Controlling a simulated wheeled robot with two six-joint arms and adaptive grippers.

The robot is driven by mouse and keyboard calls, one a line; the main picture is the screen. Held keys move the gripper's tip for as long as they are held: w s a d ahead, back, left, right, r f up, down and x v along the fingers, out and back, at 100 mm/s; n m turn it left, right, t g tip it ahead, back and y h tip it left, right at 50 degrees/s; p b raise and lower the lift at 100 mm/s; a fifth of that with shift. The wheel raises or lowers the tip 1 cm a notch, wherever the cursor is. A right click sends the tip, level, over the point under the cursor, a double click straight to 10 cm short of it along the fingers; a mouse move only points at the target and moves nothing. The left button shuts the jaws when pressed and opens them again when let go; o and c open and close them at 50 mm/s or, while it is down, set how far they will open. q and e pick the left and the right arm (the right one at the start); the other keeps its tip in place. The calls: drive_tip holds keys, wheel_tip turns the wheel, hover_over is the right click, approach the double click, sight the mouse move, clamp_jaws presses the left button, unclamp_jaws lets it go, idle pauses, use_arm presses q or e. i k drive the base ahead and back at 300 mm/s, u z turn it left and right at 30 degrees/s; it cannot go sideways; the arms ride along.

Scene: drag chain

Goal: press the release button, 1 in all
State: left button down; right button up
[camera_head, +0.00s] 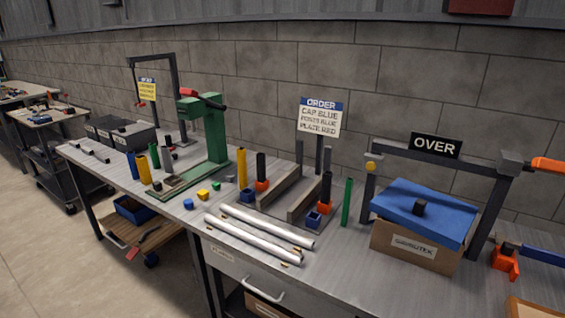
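No part is labelled as a release button. A small round yellow knob (371,167) sits on the left post of the dark frame (440,160) that carries the "OVER" sign (436,145). It may be the button, but I cannot tell for certain. A green press-like stand (215,130) with a red part on top stands on the left half of the bench. Neither of my grippers is in view, and nothing touches the yellow knob.
The grey bench (345,265) holds a cardboard box (412,248) with a blue lid (425,212) under the frame, white tubes (255,238), several coloured cylinders and an order sign (320,116). Orange and blue tool-like parts (505,263) lie at the right edge.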

sight(371, 166)
drive_tip(key=u, duration=0.5)
drive_tip(key=i, duration=0.95)
drive_tip(key=z, duration=2.85)
